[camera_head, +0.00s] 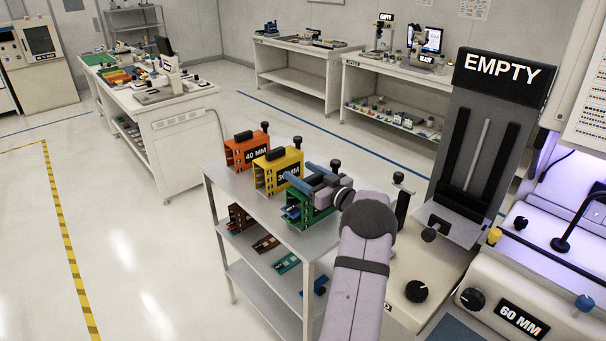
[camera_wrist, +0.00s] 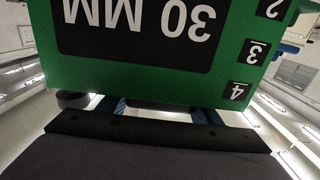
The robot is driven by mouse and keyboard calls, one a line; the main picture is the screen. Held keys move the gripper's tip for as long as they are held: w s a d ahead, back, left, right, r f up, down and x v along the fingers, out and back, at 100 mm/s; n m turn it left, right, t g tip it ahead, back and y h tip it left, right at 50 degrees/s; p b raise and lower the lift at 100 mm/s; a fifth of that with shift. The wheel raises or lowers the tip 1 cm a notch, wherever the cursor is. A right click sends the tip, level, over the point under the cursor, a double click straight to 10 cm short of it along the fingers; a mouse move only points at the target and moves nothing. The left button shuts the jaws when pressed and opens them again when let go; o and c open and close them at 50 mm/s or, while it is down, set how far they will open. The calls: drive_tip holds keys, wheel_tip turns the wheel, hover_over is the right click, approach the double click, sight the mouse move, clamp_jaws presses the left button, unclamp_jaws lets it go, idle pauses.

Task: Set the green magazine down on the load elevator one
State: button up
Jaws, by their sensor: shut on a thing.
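The green magazine (camera_head: 294,219) is at the right end of the cart's top shelf, beside the yellow magazine. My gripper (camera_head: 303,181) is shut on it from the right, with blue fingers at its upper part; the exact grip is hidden. In the wrist view the green magazine (camera_wrist: 225,75) fills the top, its "30 MM" label upside down and slot numbers at the right. Whether its base touches the shelf I cannot tell. A load elevator (camera_head: 474,150), a dark upright column signed "EMPTY", stands right of my arm. Its small grey platform (camera_head: 458,229) looks bare.
An orange "40 MM" magazine (camera_head: 246,151) and the yellow magazine (camera_head: 278,170) stand close left on the cart (camera_head: 235,195). Loose parts lie on its lower shelf. The machine front with knobs and a "60 MM" label (camera_head: 522,319) is at right. A post with a black knob (camera_head: 401,200) stands between.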

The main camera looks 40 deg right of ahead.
wheel_tip(320, 180, up, 7)
drive_tip(key=p, duration=0.4)
drive_tip(key=shift+r+p, duration=0.15)
drive_tip(key=shift+p, duration=0.25)
idle(0.6)
drive_tip(key=s+a+f+n+g+y+p, duration=0.25)
drive_tip(key=s+a+n+y, duration=0.2)
drive_tip(key=a, duration=0.75)
drive_tip(key=s+a+f+n+g+y+p, duration=0.1)
drive_tip(key=s+a+n+g+y+p, duration=0.2)
drive_tip(key=s+a+y, duration=0.55)
drive_tip(key=s+a+f+n+g+y+p, duration=0.2)
drive_tip(key=s+a+n+g+p, duration=0.15)
drive_tip(key=a, duration=1.05)
drive_tip(key=a+f+t, duration=0.1)
drive_tip(key=a+f, duration=0.5)
drive_tip(key=a, duration=0.2)
drive_tip(key=shift+s+a+f+t, duration=0.25)
drive_tip(key=shift+s+f+t, duration=0.1)
drive_tip(key=shift+s, duration=0.1)
